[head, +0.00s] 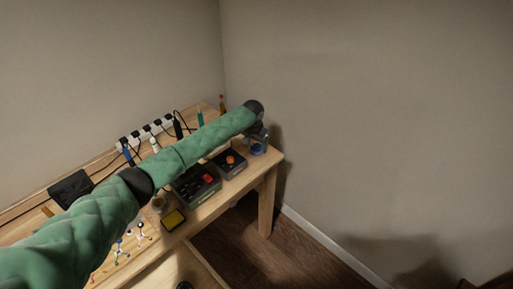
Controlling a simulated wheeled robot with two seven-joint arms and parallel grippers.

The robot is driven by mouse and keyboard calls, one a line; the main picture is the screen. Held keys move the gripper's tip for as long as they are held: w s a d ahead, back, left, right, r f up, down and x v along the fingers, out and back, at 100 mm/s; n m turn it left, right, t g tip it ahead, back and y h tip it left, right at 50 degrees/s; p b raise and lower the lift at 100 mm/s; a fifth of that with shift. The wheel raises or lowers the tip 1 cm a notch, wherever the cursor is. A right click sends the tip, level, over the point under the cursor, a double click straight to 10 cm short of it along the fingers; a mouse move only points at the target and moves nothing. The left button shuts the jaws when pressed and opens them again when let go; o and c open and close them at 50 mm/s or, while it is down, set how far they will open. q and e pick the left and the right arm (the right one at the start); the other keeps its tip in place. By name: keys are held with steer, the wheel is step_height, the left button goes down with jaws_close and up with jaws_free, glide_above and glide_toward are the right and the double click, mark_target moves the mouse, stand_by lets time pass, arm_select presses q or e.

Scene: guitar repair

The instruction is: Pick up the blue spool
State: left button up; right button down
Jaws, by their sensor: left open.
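The blue spool (258,149) sits near the right end of the wooden bench (272,160) in the head view. It is small, and its upper part is partly hidden by my left gripper. My left arm comes in from the lower left in a green quilted sleeve and reaches across the bench. My left gripper (259,141) is open at the spool, pointing down. I cannot tell whether its fingers touch the spool. My right gripper is out of view.
Beside the spool stand a dark box with an orange knob (231,160) and a dark unit with a red display (200,182). A yellow sponge tray (173,220) is nearer. A white power strip (148,133) runs along the back. Wall and floor are clear to the right.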

arm_select(q)
steer(key=shift+w+f, duration=0.1)
steer(key=shift+f, duration=0.35)
steer(key=c, duration=0.9)
steer(key=shift+r, duration=0.2)
